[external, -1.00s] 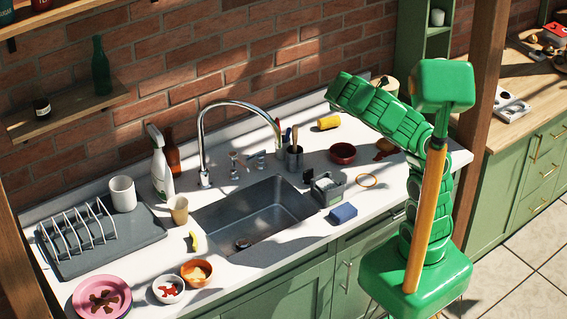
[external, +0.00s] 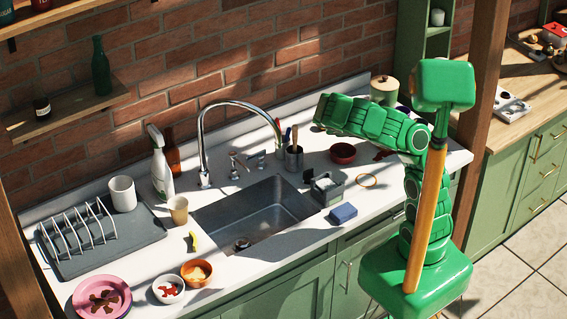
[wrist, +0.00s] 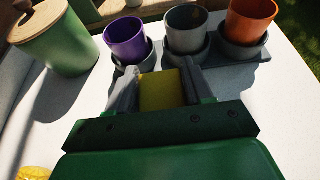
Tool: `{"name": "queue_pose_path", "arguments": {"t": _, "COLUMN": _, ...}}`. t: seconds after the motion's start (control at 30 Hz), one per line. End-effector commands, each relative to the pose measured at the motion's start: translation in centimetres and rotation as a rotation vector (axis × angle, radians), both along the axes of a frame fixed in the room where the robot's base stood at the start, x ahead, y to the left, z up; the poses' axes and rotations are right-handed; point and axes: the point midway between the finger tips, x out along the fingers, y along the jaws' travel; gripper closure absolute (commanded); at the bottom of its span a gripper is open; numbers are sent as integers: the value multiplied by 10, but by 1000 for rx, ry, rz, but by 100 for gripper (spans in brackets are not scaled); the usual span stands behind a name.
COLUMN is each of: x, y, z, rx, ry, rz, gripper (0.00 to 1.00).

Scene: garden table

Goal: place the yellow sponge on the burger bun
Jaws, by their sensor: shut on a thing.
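My gripper (wrist: 161,92) is shut on a yellow block, which I take to be the yellow sponge (wrist: 162,92). The sponge sits between the two grey fingers, above the white counter in the wrist view. In the external view my arm's green links hide the gripper and the sponge. I cannot make out the burger bun for certain in either view. A rough yellow thing (wrist: 35,173) is cut off at the lower left of the wrist view, and I cannot tell what it is.
A purple cup (wrist: 126,42), a grey cup (wrist: 186,30) and an orange cup (wrist: 249,22) stand beyond my gripper. A green canister (wrist: 58,42) with a wooden lid is at left. A dark red bowl (external: 343,153), blue sponge (external: 343,213) and sink (external: 258,215) are on the counter.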

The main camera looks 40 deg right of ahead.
Motion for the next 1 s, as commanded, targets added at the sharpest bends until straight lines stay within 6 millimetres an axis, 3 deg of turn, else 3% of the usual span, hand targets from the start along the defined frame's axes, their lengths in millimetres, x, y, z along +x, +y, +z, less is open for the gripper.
{"name": "queue_pose_path", "arguments": {"t": 0.4, "x": -1, "y": 0, "z": -33, "rx": -2, "ry": 0, "rz": -2, "gripper": 77}}
{"name": "queue_pose_path", "arguments": {"t": 0.8, "x": -1, "y": 0, "z": -36, "rx": -1, "ry": 0, "rz": -1, "gripper": 77}}
{"name": "queue_pose_path", "arguments": {"t": 0.83, "x": -1, "y": 0, "z": -36, "rx": -1, "ry": 0, "rz": -1, "gripper": 45}}
{"name": "queue_pose_path", "arguments": {"t": 0.97, "x": -1, "y": 0, "z": -36, "rx": -1, "ry": -1, "rz": -1, "gripper": 25}}
{"name": "queue_pose_path", "arguments": {"t": 1.0, "x": -1, "y": 0, "z": -36, "rx": -1, "ry": -1, "rz": -1, "gripper": 24}}
